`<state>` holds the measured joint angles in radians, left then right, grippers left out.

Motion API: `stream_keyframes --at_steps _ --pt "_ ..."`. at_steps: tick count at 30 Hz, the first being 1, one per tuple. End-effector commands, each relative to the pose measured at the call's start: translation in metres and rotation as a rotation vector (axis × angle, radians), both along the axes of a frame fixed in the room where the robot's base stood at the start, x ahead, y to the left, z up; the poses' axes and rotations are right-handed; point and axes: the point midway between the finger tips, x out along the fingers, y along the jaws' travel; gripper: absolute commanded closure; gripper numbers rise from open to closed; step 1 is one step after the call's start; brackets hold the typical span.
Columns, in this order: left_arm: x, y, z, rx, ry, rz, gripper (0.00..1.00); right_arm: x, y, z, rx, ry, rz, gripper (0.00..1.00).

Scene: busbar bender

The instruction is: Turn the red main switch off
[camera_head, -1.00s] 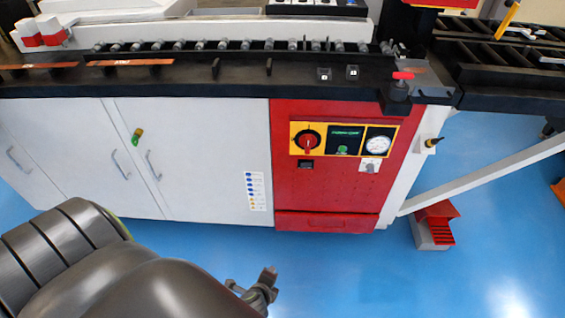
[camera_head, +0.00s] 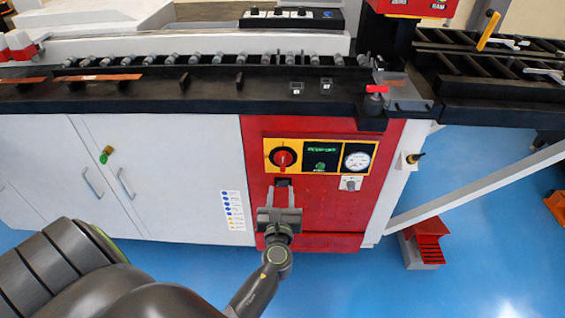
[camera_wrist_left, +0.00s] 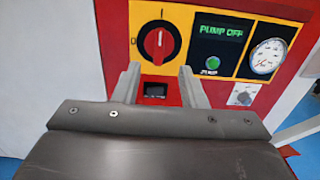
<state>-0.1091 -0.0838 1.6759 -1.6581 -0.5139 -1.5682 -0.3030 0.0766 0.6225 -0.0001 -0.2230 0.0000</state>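The red main switch (camera_head: 283,157) is a round knob on a yellow plate on the red cabinet front. In the left wrist view the switch (camera_wrist_left: 158,43) has its handle about upright, towards the "I" mark at the top; a "0" mark is at its left. My left gripper (camera_head: 283,186) is in front of the red panel, just below the switch in the picture. In the left wrist view its two fingers (camera_wrist_left: 159,72) are apart, with nothing between them, below the knob and apart from it. My right gripper is not in view.
Right of the switch are a display (camera_wrist_left: 221,31) reading "PUMP OFF", a green button (camera_wrist_left: 212,64) and a gauge (camera_head: 357,160). A small grey knob (camera_head: 350,184) is below the gauge. The machine bed (camera_head: 200,95) overhangs the panel above.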

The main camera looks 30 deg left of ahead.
Motion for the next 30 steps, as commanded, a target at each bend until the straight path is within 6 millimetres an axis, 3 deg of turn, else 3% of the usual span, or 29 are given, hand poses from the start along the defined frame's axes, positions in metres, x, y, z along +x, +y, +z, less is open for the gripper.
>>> stream_keyframes --at_steps 9,15,21,30 --pt "0.061 0.038 0.002 0.002 -0.001 0.001 0.62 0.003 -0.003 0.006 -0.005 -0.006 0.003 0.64" --pt "0.089 0.055 0.000 -0.001 -0.001 0.000 0.62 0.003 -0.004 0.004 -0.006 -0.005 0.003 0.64" --pt "0.103 0.064 -0.001 -0.002 0.000 0.001 0.62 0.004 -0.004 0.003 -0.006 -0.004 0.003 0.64" --pt "0.105 0.065 -0.001 -0.004 0.000 0.000 0.62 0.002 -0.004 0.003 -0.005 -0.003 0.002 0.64"
